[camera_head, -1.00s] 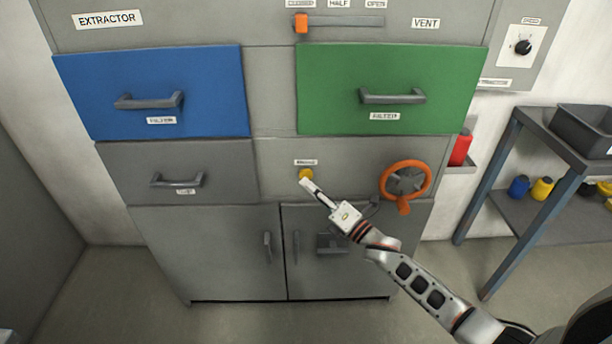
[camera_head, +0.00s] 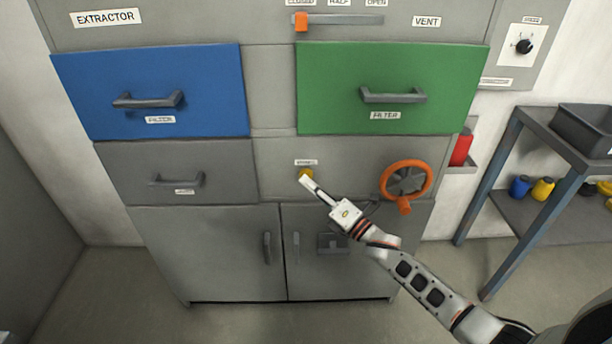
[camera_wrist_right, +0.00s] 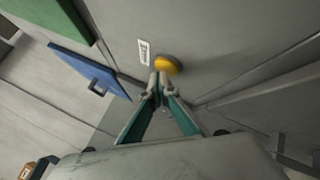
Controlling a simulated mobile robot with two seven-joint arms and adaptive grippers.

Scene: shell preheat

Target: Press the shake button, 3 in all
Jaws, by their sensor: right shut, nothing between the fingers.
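The shake button (camera_head: 305,173) is a round yellow knob on the grey cabinet front, under a small white label (camera_head: 306,162). It also shows in the right wrist view (camera_wrist_right: 170,64). My right gripper (camera_head: 306,181) is shut and empty, its fingertips right at the button's lower edge. In the right wrist view its fingertips (camera_wrist_right: 158,76) meet just below the button; whether they touch it I cannot tell. My left gripper is not in view.
An orange handwheel (camera_head: 405,181) sits right of the button. A green filter drawer (camera_head: 385,70) and a blue filter drawer (camera_head: 150,75) are above, and a grey drawer (camera_head: 130,160) is at left. A shelf rack (camera_head: 560,140) stands at right.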

